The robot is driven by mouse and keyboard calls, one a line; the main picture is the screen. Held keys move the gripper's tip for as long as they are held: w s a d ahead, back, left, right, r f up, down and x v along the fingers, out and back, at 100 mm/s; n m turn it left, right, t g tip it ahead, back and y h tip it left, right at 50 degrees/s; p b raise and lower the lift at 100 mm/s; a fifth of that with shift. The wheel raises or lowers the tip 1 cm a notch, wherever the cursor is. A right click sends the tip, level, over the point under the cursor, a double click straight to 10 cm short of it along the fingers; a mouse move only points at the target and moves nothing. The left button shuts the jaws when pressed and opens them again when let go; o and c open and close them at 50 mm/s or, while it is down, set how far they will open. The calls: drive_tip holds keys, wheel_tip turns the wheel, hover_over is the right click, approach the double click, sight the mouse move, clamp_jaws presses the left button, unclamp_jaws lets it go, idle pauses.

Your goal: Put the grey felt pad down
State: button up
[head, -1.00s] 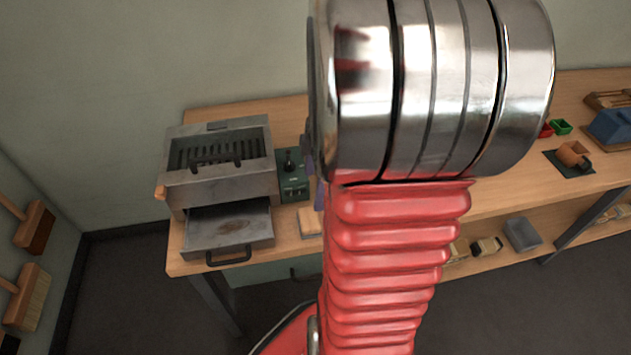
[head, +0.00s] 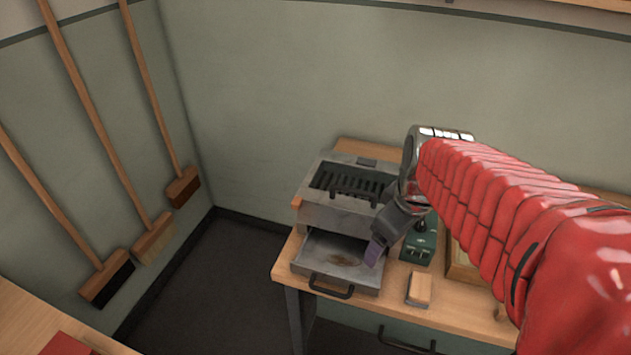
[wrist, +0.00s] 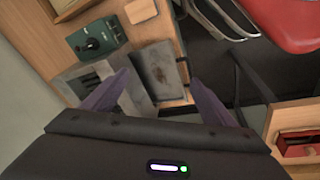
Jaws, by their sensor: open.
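My gripper (head: 374,250) is open, its purple fingers over the right part of the pulled-out metal drawer (head: 325,277). In the wrist view the two fingers (wrist: 160,82) stand wide apart, with nothing seen between them. The drawer's grey floor (wrist: 170,88) with a brown stain shows beyond them. I cannot pick out a grey felt pad for certain. A small tan block with a grey edge (head: 420,287) lies on the bench right of the drawer, apart from the gripper; I cannot tell if the pad is part of it.
The metal box with a slotted top (head: 335,213) stands above the drawer. A green control box with a black knob (head: 418,247) is close on the right. A wooden frame (head: 462,266) stands beyond it. Brooms (head: 153,238) lean on the left wall.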

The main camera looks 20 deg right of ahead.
drive_tip(key=s+a+r+m+t, duration=0.2)
drive_tip(key=s+a+r+m, duration=0.2)
drive_tip(key=a, duration=0.6)
drive_tip(key=shift+s+a+r+m+t, duration=0.25)
drive_tip(key=shift+r+m+t, duration=0.15)
drive_tip(key=shift+m, duration=0.4)
